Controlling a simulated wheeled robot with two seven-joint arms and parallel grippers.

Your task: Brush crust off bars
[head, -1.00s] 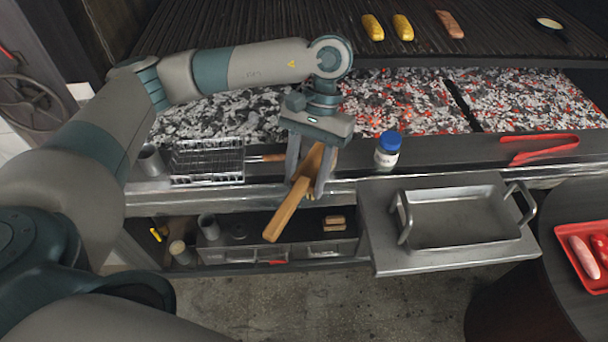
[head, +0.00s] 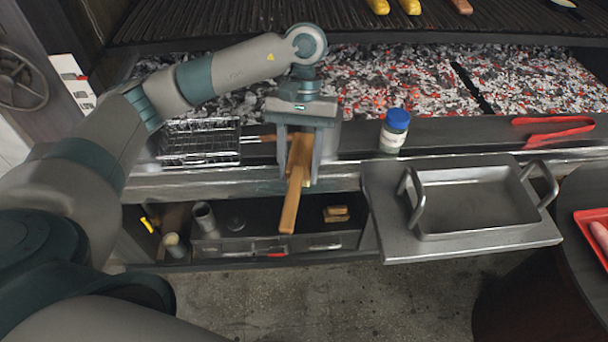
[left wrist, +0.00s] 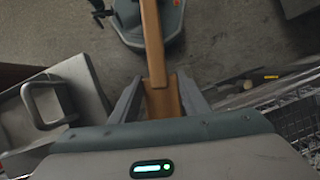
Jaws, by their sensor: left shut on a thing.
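My left gripper (head: 299,165) is shut on a wooden-handled brush (head: 292,205) at the front ledge of the grill. The brush's handle hangs down toward the front, and its wider wooden part sits between the fingers. In the left wrist view the wooden brush (left wrist: 153,50) runs away from between the two fingers (left wrist: 158,100). Its bristles cannot be made out. The grill bars (head: 250,18) lie at the back, above the coals, with the gripper in front of and apart from them. My right gripper is not in view.
Glowing coals (head: 420,85) fill the bed behind the ledge. A blue-capped jar (head: 394,131), red tongs (head: 553,130) and a wire basket (head: 200,143) lie along the ledge. A metal tray (head: 475,230) stands at front right. A shelf (head: 270,258) sits below.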

